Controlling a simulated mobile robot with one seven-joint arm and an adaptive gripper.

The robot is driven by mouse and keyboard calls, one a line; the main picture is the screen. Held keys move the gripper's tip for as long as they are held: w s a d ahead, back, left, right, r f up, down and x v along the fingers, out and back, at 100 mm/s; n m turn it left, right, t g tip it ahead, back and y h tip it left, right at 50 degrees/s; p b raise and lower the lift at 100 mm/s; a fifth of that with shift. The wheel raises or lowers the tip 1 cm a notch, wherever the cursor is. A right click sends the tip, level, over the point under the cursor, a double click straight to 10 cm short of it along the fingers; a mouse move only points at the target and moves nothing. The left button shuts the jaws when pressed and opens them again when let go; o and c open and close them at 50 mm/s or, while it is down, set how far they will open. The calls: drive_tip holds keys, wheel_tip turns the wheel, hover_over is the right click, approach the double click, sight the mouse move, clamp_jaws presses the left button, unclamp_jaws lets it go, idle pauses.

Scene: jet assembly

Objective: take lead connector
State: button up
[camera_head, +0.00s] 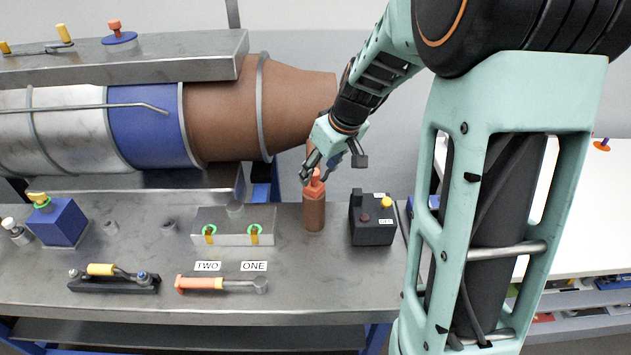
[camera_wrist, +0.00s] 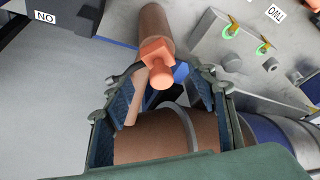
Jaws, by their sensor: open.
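No part in view is labelled as the lead connector, so I cannot tell which thing it is. A brown cylinder with an orange top (camera_head: 314,211) stands upright on the metal bench. In the wrist view the cylinder (camera_wrist: 155,28) has its orange top (camera_wrist: 160,65) pointing toward me, between the fingertips. My gripper (camera_head: 309,172) is open just above and around that top, and its two fingers (camera_wrist: 165,82) show either side of it. I cannot tell whether they touch it. Two yellow parts with green rings (camera_head: 210,234) (camera_head: 254,234) sit on a metal block to the left.
A black box (camera_head: 371,220) with a yellow button stands just right of the cylinder. A large brown and blue engine body (camera_head: 223,112) lies behind the bench. Labels TWO and ONE, an orange-handled tool (camera_head: 200,283) and a blue block (camera_head: 58,222) are left. The bench front has some free room.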

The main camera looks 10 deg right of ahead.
sight(316, 174)
drive_tip(key=shift+p+x, duration=0.3)
drive_tip(key=shift+x, duration=2.05)
drive_tip(key=shift+c, duration=0.3)
drive_tip(key=c, duration=1.1)
